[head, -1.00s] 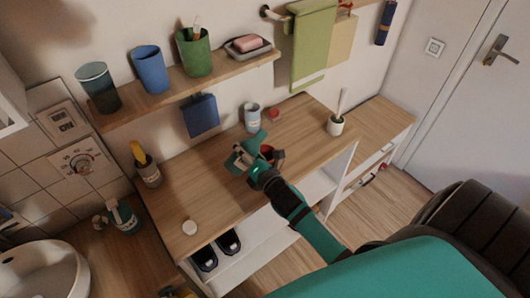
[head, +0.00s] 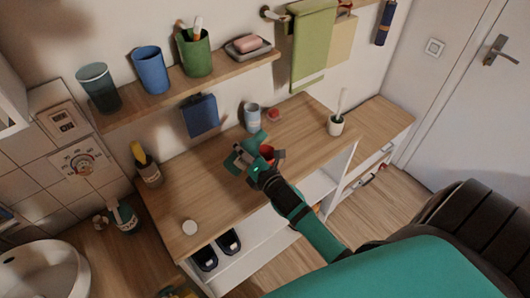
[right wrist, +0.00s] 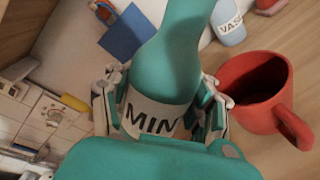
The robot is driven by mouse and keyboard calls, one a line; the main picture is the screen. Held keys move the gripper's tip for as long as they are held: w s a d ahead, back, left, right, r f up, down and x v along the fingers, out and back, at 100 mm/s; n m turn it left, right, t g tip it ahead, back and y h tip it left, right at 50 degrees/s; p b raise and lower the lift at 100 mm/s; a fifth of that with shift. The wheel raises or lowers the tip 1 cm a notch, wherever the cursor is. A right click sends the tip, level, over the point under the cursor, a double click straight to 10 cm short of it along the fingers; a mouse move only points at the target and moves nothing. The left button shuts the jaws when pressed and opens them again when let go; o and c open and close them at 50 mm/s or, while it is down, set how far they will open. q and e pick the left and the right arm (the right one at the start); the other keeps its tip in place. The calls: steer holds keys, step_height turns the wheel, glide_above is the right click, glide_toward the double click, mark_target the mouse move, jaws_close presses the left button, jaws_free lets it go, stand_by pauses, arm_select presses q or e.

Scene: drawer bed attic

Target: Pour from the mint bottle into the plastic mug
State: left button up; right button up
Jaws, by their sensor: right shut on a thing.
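The mint bottle (right wrist: 165,65) is teal with a white label whose visible letters read "MIN". My right gripper (right wrist: 160,105) is shut around it at the label. In the head view my right gripper (head: 250,158) is over the desk top, hiding much of the bottle. The plastic mug, red with a handle (right wrist: 257,88), stands right of the bottle in the right wrist view, apart from it. In the head view the mug (head: 279,155) is mostly hidden behind my gripper. No liquid stream shows. My left gripper is not in view.
A white pot with a brush (head: 336,125) is to the right. A round white lid (head: 190,227) lies front left. A shelf (head: 215,72) hangs above.

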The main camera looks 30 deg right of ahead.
steer(key=shift+a+r+m, duration=0.1)
steer(key=shift+r+m, duration=0.1)
steer(key=shift+m, duration=0.2)
stand_by(0.8)
steer(key=shift+a+f+m+y, duration=0.15)
steer(key=shift+m+y, duration=0.15)
steer(key=shift+m, duration=0.4)
stand_by(1.9)
steer(key=shift+a+f+m+b, duration=0.2)
steer(key=shift+f+m+b, duration=0.15)
steer(key=shift+f+m, duration=0.45)
stand_by(1.9)
steer(key=shift+f+y, duration=0.15)
steer(key=shift+y, duration=0.15)
stand_by(1.3)
